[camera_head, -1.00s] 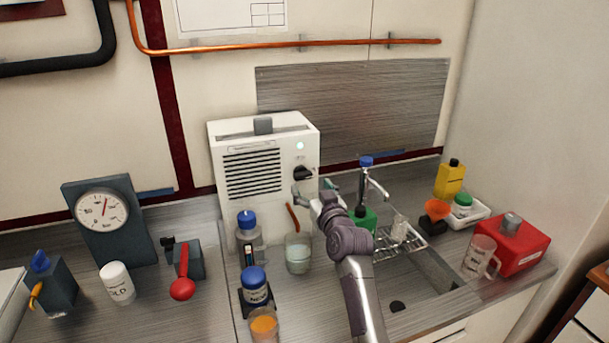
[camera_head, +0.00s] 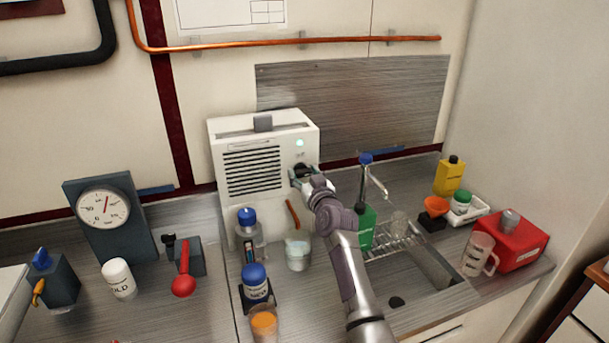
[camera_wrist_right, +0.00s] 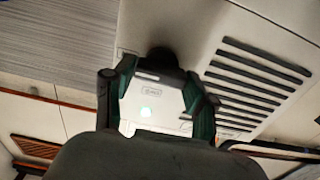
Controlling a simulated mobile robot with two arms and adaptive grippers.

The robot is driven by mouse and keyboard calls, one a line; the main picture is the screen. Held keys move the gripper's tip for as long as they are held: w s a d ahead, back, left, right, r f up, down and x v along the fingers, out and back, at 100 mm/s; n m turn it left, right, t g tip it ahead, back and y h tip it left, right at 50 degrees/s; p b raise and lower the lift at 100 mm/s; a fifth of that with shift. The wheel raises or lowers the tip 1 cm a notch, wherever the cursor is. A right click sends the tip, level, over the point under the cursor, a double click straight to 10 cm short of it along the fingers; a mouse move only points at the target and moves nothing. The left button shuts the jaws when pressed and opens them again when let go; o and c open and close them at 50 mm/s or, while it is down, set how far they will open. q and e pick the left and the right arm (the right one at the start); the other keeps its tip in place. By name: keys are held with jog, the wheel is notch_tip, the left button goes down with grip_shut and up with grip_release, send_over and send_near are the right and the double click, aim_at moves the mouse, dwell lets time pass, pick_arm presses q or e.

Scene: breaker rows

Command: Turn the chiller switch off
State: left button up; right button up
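The chiller (camera_head: 245,205) is a white box with a slatted vent at the back of the counter. A small pale green lamp (camera_head: 299,143) glows on its front, above a black rotary switch (camera_head: 301,168). My right gripper (camera_head: 299,176) is at the switch, its fingers on either side and hiding part of it. In the wrist view the dark switch (camera_wrist_right: 160,62) lies between the fingertips, and the lamp (camera_wrist_right: 146,112) shows between the fingers. I cannot tell whether the fingers press on the switch. My left gripper is not in view.
A clear beaker (camera_head: 298,252), blue-capped bottles (camera_head: 255,284) and an orange-filled jar (camera_head: 263,323) stand left of my right arm. A green bottle (camera_head: 364,228) and the sink rack (camera_head: 392,241) are close on its right. A red-handled valve (camera_head: 183,284) stands further left.

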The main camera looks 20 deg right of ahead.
jog(key=c, duration=0.6)
jog(key=shift+o, duration=0.2)
jog(key=shift+n, duration=0.3)
jog(key=n, duration=0.7)
jog(key=shift+a+f, duration=0.1)
jog(key=n, duration=0.5)
jog(key=shift+f+n+p, duration=0.1)
jog(key=shift+n+p, duration=0.2)
jog(key=shift+p, duration=0.1)
jog(key=n, duration=0.4)
jog(key=shift+f+n, duration=0.1)
jog(key=shift+n, duration=0.2)
jog(key=shift+a, duration=0.1)
